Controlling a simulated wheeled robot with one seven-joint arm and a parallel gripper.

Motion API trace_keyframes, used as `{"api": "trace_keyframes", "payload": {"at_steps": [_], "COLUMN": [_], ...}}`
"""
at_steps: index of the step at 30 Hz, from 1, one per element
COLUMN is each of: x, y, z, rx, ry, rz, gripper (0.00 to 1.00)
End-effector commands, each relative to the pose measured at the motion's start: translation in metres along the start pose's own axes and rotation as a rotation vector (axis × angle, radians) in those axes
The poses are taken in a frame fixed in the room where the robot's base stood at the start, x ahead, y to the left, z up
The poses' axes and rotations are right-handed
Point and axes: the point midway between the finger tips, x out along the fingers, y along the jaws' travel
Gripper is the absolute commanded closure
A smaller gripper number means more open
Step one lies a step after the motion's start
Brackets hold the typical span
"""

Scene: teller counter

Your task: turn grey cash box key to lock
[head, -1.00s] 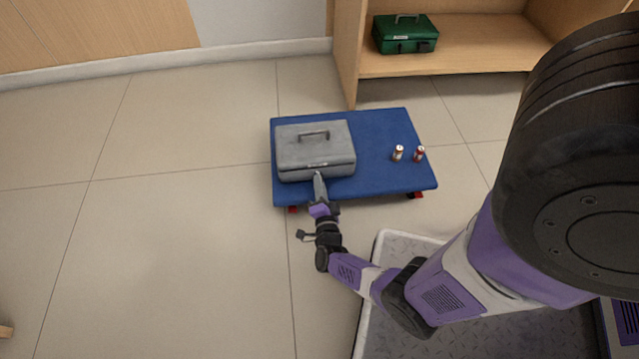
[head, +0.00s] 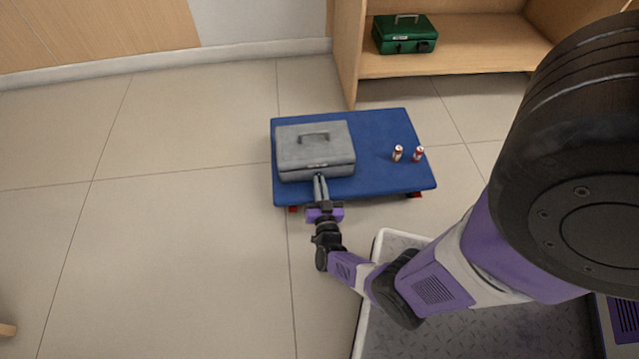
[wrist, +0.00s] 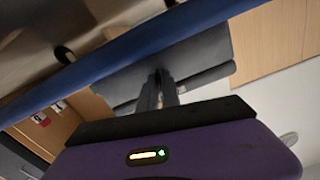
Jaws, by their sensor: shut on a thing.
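The grey cash box (head: 315,149) sits on the left part of a blue platform, its lid down and its handle on top. My gripper (head: 320,180) is at the middle of the box's front face, its fingers pointing at it. In the wrist view my gripper's fingers (wrist: 160,78) are close together against the front of the grey cash box (wrist: 200,55). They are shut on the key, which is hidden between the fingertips. The key's exact angle cannot be seen.
The blue platform (head: 375,185) has red castors and stands on a tiled floor. Two small cans (head: 398,153) stand on its right part. A green cash box (head: 405,35) rests on a wooden shelf (head: 465,55) behind.

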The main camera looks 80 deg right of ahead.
Motion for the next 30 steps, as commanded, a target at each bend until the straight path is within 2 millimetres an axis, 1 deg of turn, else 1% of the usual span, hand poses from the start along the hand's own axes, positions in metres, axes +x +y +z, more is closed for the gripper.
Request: {"api": "trace_keyframes", "payload": {"at_steps": [6, 12, 29, 30], "x": [-0.0014, -0.0016, -0.0016, -0.0016], "y": [0.0007, 0.0009, 0.0009, 0.0009], "z": [0.0007, 0.0012, 0.0014, 0.0014], "rx": [-0.126, -0.191, -0.219, -0.219], "ry": [-0.002, -0.003, -0.003, -0.003], "rz": [-0.001, -0.001, -0.001, -0.001], "gripper": [1.0, 1.0, 1.0, 0.87]}}
